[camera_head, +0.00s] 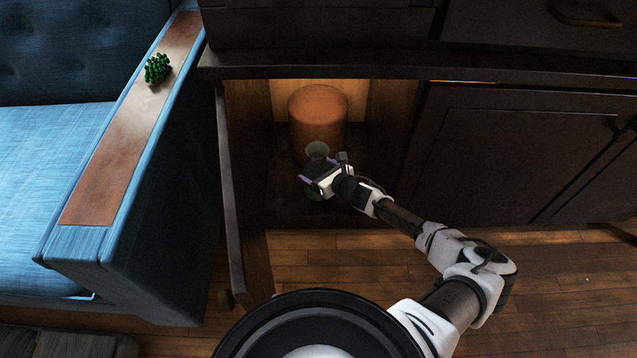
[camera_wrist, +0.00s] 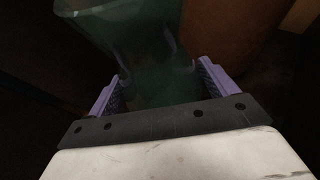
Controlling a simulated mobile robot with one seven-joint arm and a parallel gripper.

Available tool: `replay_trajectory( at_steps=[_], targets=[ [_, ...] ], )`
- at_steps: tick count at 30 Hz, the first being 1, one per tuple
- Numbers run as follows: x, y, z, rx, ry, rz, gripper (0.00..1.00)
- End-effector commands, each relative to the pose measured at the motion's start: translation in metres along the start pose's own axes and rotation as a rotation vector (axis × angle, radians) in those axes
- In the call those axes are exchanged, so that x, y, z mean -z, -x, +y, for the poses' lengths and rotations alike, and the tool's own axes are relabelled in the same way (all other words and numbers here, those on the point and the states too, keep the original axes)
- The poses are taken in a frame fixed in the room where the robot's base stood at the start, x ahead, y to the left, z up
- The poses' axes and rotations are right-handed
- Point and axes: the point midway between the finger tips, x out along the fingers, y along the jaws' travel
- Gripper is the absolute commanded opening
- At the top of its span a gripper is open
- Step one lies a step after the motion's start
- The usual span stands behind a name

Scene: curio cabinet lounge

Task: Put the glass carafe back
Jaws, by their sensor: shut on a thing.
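The glass carafe (camera_head: 317,152) is greenish and see-through, with a flared mouth. It stands about upright inside the open cabinet compartment (camera_head: 285,210), in front of a brown cylinder. My gripper (camera_head: 312,185) reaches in from the right and is shut on the carafe below its neck. In the wrist view the carafe (camera_wrist: 145,50) fills the space between the two purple fingers of my gripper (camera_wrist: 160,88). My gripper partly hides the carafe's lower body. I cannot tell whether its base touches the cabinet floor.
The brown cylinder (camera_head: 318,115) stands at the back of the compartment, close behind the carafe. An open cabinet door (camera_head: 236,200) is on the left. A blue sofa (camera_head: 150,230) with green beads (camera_head: 157,68) on its wooden armrest stands further left. A closed door (camera_head: 510,150) is on the right.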

Motion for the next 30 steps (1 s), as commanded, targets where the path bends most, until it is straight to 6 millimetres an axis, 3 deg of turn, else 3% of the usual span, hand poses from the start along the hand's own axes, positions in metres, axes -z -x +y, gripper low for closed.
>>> replay_trajectory(
  at_steps=[9,20,21,24,30],
  targets=[
    [0.037,-0.017,0.002,-0.002,-0.003,-0.002,0.35],
    [0.041,-0.018,0.001,-0.001,-0.001,-0.002,0.35],
    [0.041,-0.017,0.001,-0.001,-0.001,0.000,0.89],
    [0.041,-0.017,0.001,-0.001,-0.001,0.000,1.00],
    [0.040,-0.017,0.001,-0.001,-0.001,0.000,1.00]
  ],
)
